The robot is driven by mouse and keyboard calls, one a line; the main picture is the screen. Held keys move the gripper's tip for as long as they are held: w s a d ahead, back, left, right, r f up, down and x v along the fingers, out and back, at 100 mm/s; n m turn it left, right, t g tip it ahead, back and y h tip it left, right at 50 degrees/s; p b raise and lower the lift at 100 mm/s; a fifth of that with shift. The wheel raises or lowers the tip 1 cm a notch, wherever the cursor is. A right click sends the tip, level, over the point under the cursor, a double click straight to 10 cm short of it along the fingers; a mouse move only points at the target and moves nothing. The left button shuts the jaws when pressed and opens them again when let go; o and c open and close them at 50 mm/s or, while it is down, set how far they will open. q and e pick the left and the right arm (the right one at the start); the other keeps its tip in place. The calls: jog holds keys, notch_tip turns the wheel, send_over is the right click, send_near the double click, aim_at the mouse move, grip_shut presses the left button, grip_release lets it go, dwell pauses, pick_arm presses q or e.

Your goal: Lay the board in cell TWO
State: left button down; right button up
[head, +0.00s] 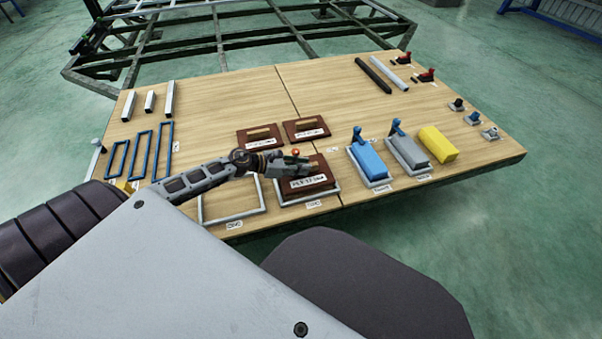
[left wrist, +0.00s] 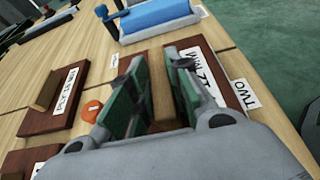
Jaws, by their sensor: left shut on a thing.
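A dark brown board (head: 318,170) with a wooden handle and a white ply label is over the grey frame of cell TWO (head: 338,186). My left gripper (head: 303,166) is shut on its handle. In the left wrist view the fingers (left wrist: 160,85) stand on both sides of the handle (left wrist: 162,98), with the board (left wrist: 198,48) below and the TWO tag (left wrist: 240,94) beside it. The board looks level and roughly lined up with the frame; I cannot tell if it rests on the table. My right gripper is not in view.
Two similar boards (head: 260,143) (head: 306,133) lie just behind. The cell ONE frame (head: 203,210) at left is empty. A blue block (head: 368,161), a grey block (head: 407,152) and a yellow block (head: 438,144) stand at right. An orange-red knob (left wrist: 92,110) is near the gripper.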

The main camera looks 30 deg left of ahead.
pick_arm(q)
jog(key=shift+f+b, duration=0.7)
jog(key=shift+f, duration=0.95)
jog(key=shift+f, duration=0.1)
jog(key=c, duration=1.3)
grip_release()
